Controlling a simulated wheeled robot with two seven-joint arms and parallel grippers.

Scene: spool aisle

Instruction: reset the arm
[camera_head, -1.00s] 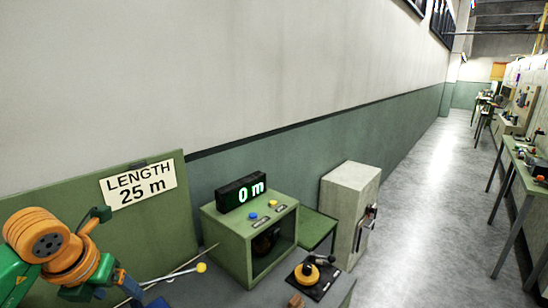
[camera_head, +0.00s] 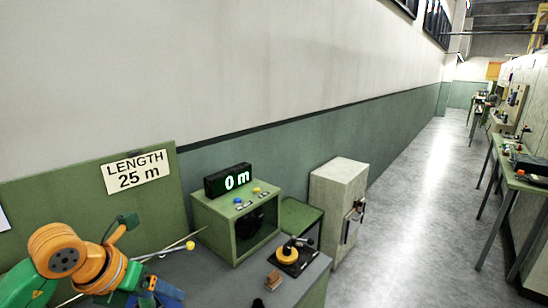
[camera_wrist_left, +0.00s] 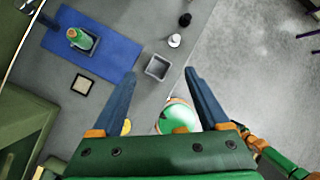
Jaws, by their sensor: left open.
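My left arm, with orange joints and green links, comes in at the lower left of the head view. Its gripper (camera_head: 162,292) has blue fingers and shows only partly there, low over the grey bench. In the left wrist view the two blue fingers (camera_wrist_left: 161,74) stand wide apart, with nothing held between their tips. A grey square open box (camera_wrist_left: 157,67) lies beyond and between the tips. A round green and white thing (camera_wrist_left: 178,116) shows between the fingers, nearer the palm. My right gripper is not in view.
A green box with a display reading 0 m (camera_head: 228,180), a black base with a yellow-topped knob (camera_head: 290,252) and a thin rod with a yellow ball (camera_head: 190,245) are near the arm. A blue mat (camera_wrist_left: 95,48) bears a green bottle-like thing (camera_wrist_left: 80,38). The aisle floor (camera_head: 420,170) is clear.

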